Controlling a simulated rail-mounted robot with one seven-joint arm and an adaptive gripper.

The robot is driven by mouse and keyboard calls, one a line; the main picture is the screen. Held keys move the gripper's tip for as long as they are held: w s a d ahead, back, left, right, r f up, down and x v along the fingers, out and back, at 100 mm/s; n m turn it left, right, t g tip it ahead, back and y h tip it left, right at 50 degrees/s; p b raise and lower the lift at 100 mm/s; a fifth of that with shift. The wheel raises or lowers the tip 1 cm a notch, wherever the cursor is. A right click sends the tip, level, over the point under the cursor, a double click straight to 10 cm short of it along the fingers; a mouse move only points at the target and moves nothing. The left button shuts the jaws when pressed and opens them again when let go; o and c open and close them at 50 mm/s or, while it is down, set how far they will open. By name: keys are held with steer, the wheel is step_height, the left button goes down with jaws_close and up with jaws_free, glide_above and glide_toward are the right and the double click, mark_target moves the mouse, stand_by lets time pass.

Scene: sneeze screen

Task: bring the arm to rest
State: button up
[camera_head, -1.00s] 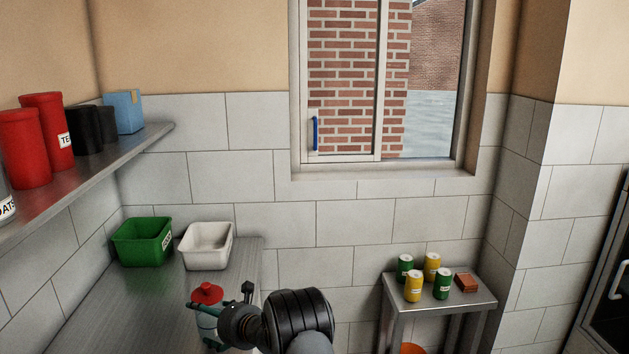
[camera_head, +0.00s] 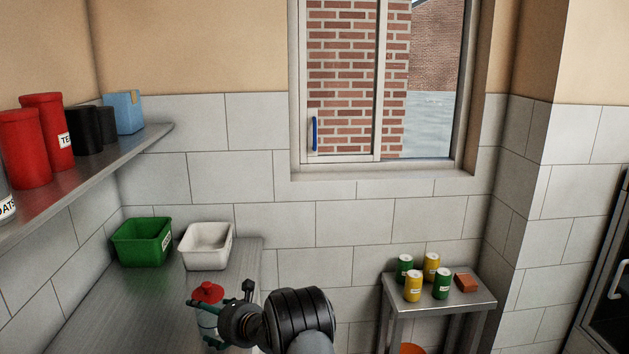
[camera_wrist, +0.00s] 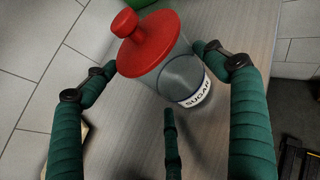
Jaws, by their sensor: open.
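My gripper (camera_head: 222,318) is low over the metal counter in the head view, partly hidden by my own wrist. In the wrist view its green fingers (camera_wrist: 165,100) are spread open, with one on each side of a clear jar and a third below. The jar (camera_wrist: 183,75) has a red knobbed lid and a label reading SUGAR. It stands on the counter (camera_wrist: 200,30). Its red lid also shows in the head view (camera_head: 207,292), beside the gripper. I cannot tell whether any finger touches the jar.
A green bin (camera_head: 142,243) and a white bin (camera_head: 207,247) stand at the counter's back. A shelf (camera_head: 110,152) with red and black canisters hangs at left. A small table (camera_head: 440,303) with several green and yellow cans stands right. Open floor lies between counter and table.

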mark_target(214, 304)
steer(key=f+b+v, duration=0.1)
steer(key=b+v, duration=0.2)
steer(key=v, duration=0.8)
steer(key=p+x, duration=0.3)
steer(key=x, duration=0.8)
step_height(214, 304, up, 3)
steer(key=shift+w+r+b, duration=0.15)
steer(key=shift+b, duration=0.35)
steer(key=shift+d+r, duration=0.7)
steer(key=s+d+r+b, duration=0.2)
steer(key=d+r, duration=0.5)
steer(key=d, duration=0.4)
steer(key=s+d+f+p, duration=0.2)
steer(key=d+f, duration=0.3)
steer(key=d, duration=0.5)
steer(key=s+d+f+p, duration=0.2)
steer(key=s+d+f, duration=0.15)
steer(key=d, duration=0.65)
steer(key=s+d+f+p, duration=0.3)
steer(key=s+d, duration=0.6)
steer(key=s, duration=0.1)
steer(key=s+d+r+g+p, duration=0.1)
steer(key=s+d+r+p, duration=0.1)
steer(key=s, duration=1.1)
steer(key=shift+d+n+y+p, duration=0.3)
steer(key=shift+d+y+p, duration=0.1)
steer(key=shift+p, duration=0.1)
